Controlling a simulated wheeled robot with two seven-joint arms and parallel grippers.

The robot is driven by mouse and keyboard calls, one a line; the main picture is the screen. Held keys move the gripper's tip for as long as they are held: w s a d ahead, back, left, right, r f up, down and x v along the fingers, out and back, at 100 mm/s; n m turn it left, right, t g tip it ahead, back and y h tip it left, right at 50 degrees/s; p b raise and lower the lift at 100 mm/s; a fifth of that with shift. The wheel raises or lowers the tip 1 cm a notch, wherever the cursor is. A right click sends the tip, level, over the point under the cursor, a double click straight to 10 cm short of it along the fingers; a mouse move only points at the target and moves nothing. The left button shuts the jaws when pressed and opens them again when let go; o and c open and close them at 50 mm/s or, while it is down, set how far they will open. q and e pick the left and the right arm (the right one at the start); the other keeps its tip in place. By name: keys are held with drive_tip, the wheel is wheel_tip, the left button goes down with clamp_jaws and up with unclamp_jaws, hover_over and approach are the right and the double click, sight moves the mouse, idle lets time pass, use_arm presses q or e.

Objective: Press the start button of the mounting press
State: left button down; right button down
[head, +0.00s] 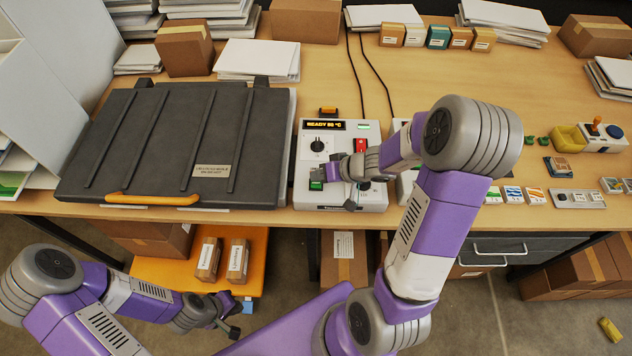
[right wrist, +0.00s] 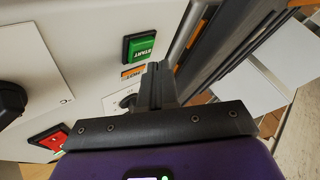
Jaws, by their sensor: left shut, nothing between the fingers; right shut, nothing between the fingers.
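The mounting press (head: 180,140) lies at the left of the table with its dark ribbed lid down and an orange handle (head: 150,199) along its front. Beside it stands a white control box (head: 318,148) with a lit display reading READY. Its green start button (head: 316,185) is at the lower left; it also shows, marked START, in the right wrist view (right wrist: 139,46). My right gripper (head: 328,172) is shut and empty, its fingertips (right wrist: 157,68) close beside the button; contact cannot be told. My left gripper (head: 234,326) is shut and empty, low in front of the table.
On the box are a red switch (head: 360,147), also in the right wrist view (right wrist: 48,138), and a black knob (head: 317,146). Paper stacks and cartons line the back. Small boxes lie at the right. Table space behind the control box is partly free.

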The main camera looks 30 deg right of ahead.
sight(320, 184)
idle(0.9)
drive_tip(key=shift+f+b, duration=0.45)
drive_tip(key=shift+b, duration=0.4)
drive_tip(key=shift+f+b, duration=0.45)
drive_tip(key=shift+b, duration=0.25)
idle(0.4)
drive_tip(key=shift+r, duration=0.15)
drive_tip(key=shift+r+p, duration=0.4)
drive_tip(key=shift+r, duration=0.35)
drive_tip(key=shift+r+p, duration=1.7)
drive_tip(key=shift+r, duration=0.8)
drive_tip(key=shift+s+f, duration=0.1)
